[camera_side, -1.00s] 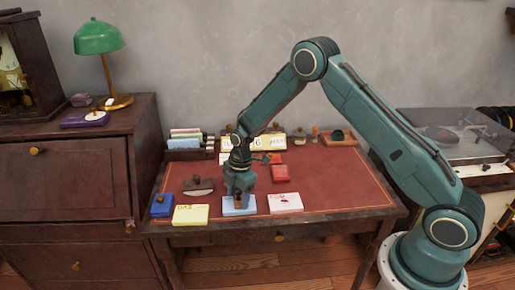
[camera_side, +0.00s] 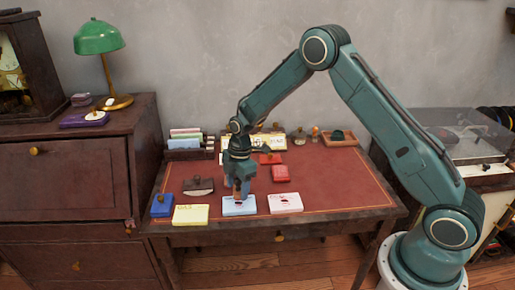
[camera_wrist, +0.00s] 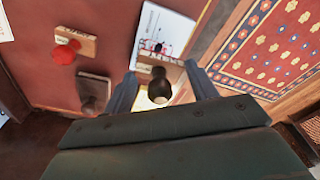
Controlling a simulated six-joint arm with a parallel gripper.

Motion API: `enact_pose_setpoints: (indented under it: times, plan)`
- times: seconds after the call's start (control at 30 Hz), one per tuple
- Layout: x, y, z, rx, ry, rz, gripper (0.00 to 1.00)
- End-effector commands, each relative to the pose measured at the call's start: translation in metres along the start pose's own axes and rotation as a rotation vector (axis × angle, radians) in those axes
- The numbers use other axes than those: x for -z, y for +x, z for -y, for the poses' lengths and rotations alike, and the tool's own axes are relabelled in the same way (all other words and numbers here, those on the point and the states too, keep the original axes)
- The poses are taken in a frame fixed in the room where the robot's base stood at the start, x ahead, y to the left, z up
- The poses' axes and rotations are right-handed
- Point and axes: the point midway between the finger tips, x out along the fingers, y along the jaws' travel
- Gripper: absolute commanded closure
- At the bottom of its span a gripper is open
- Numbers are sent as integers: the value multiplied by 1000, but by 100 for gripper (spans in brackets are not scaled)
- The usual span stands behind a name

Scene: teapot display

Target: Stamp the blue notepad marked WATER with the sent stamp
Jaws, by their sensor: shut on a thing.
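My gripper (camera_side: 239,180) is shut on a stamp and holds it just above the blue notepad (camera_side: 232,211). In the wrist view the stamp's dark rounded handle (camera_wrist: 159,88) is between my two fingers, with its wooden base beyond. The stamp's face is hidden, so I cannot read which stamp it is. The notepad lies flat near the desk's front edge and bears a small dark and reddish mark. It also shows in the wrist view (camera_wrist: 172,25), pale, with red lettering partly covered by the stamp.
A yellow notepad (camera_side: 190,215) lies left of the blue one and a pink notepad (camera_side: 285,203) right of it. A dark blue box (camera_side: 162,206) and a dark-handled object (camera_side: 198,186) are at left. A red-knobbed stamp (camera_wrist: 64,53) shows in the wrist view.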

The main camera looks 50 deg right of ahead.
Motion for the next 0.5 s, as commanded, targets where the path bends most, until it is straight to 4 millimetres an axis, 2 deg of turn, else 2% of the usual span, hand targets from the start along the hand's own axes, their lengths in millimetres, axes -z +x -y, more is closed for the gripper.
enact_pose_setpoints:
  times: [0.5]
  plan:
    - [3, -28, 0, -1, 0, 0, 57]
